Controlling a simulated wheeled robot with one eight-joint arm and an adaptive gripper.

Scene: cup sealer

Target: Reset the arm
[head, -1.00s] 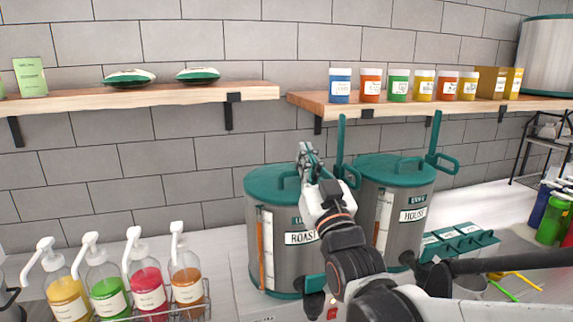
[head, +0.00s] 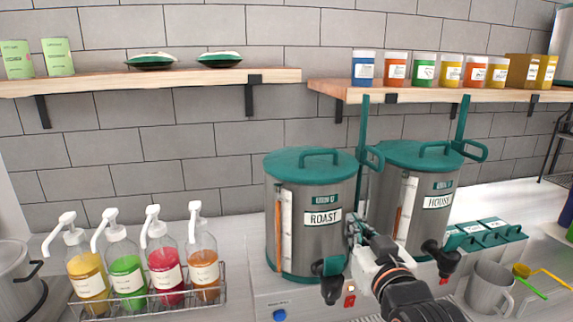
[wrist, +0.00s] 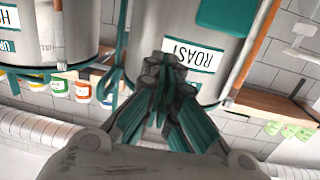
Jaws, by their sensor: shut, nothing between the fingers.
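My gripper (head: 352,225) is in front of the steel urns in the head view, near the right side of the one labelled ROAST (head: 313,240). In the wrist view my gripper (wrist: 168,75) has its fingers together with nothing between them, and the ROAST label (wrist: 193,55) shows upside down behind them. My arm comes in from the lower right of the head view. The second urn, labelled HOUSE (head: 433,222), stands to the right, partly hidden by my arm. I cannot tell whether my gripper touches the ROAST urn.
Several pump bottles (head: 127,273) stand in a wire rack at the left. A grey mug (head: 489,288) stands right of my arm, beside green-lidded boxes (head: 487,237). Wooden shelves (head: 150,82) run along the wall above. A pot (head: 18,280) is at the far left.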

